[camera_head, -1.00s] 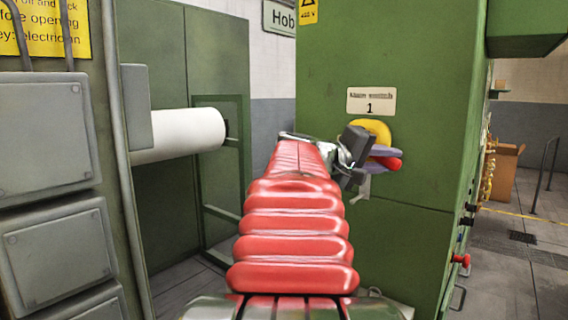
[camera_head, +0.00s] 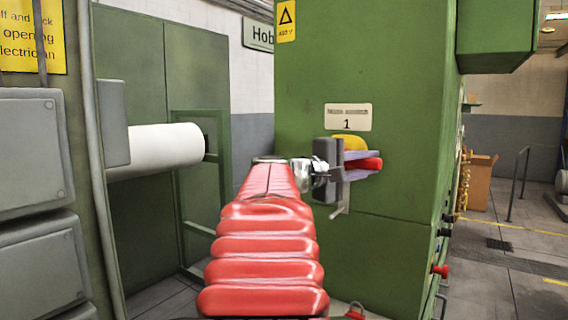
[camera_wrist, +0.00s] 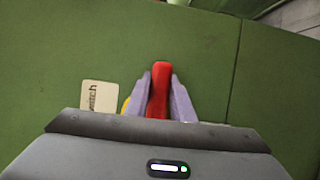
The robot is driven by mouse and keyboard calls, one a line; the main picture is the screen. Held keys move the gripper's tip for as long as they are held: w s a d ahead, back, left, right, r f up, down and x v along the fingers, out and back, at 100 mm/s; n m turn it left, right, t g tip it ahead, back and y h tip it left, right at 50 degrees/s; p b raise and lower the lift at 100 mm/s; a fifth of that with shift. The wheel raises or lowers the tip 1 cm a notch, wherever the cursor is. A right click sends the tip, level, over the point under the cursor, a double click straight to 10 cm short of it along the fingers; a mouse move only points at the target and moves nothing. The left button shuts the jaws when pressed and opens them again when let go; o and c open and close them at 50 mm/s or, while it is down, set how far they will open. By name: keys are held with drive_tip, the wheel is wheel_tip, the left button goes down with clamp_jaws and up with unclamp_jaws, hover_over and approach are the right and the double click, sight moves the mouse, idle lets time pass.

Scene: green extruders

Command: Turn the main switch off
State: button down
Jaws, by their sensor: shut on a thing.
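The main switch has a red handle (camera_head: 368,163) in front of a yellow disc (camera_head: 348,142) on the green cabinet front. A label plate (camera_head: 347,117) with a "1" is just above it. My gripper (camera_head: 362,164) is shut on the red handle, one purple finger above and one below, and the handle looks about level. In the wrist view the red handle (camera_wrist: 160,88) sits between both fingers of my gripper (camera_wrist: 160,95). Only a sliver of the yellow disc (camera_wrist: 126,104) shows there, with the label plate (camera_wrist: 99,96) at its left. The handle's base is mostly hidden.
The green cabinet (camera_head: 400,90) fills the right middle. Grey boxes (camera_head: 30,150) on a panel stand close on the left, with a white roll (camera_head: 160,148) behind them. Red and dark knobs (camera_head: 439,270) stick out from the cabinet's right side.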

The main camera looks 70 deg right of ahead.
drive_tip(key=shift+w+f, duration=0.1)
drive_tip(key=c, duration=1.5)
unclamp_jaws()
drive_tip(key=v, duration=1.4)
drive_tip(key=shift+d+f, duration=0.1)
